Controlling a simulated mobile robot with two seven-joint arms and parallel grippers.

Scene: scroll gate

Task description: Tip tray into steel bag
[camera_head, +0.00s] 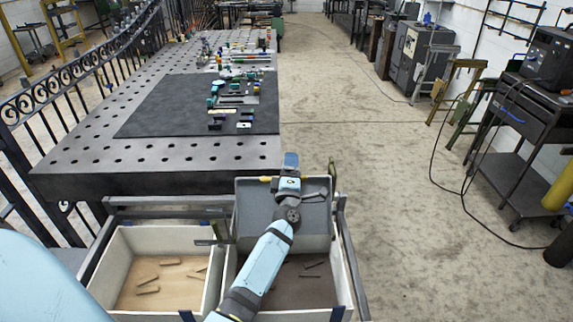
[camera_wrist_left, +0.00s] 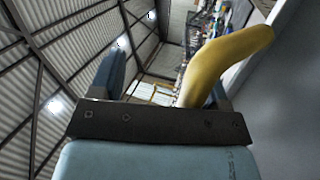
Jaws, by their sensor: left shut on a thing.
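The grey tray (camera_head: 255,215) is above the back of the right-hand bag, tilted with its broad grey face toward me. A dark piece (camera_head: 315,195) shows against it near the top right. My left gripper (camera_head: 290,180) is at the tray's far edge, shut on its yellow handle (camera_head: 266,179). In the left wrist view the yellow handle (camera_wrist_left: 215,65) runs between the fingers, beside a smooth grey surface. The right-hand bag (camera_head: 345,290), likely the steel bag, is cream-walled with a dark floor and a few thin dark pieces. My arm hides part of it. My right gripper is out of view.
A second cream bag (camera_head: 112,265) with several wooden pieces stands to the left, in the same metal frame (camera_head: 352,250). Behind is a perforated steel table (camera_head: 110,160) with a dark mat and small tools. Open concrete floor (camera_head: 420,200) lies to the right.

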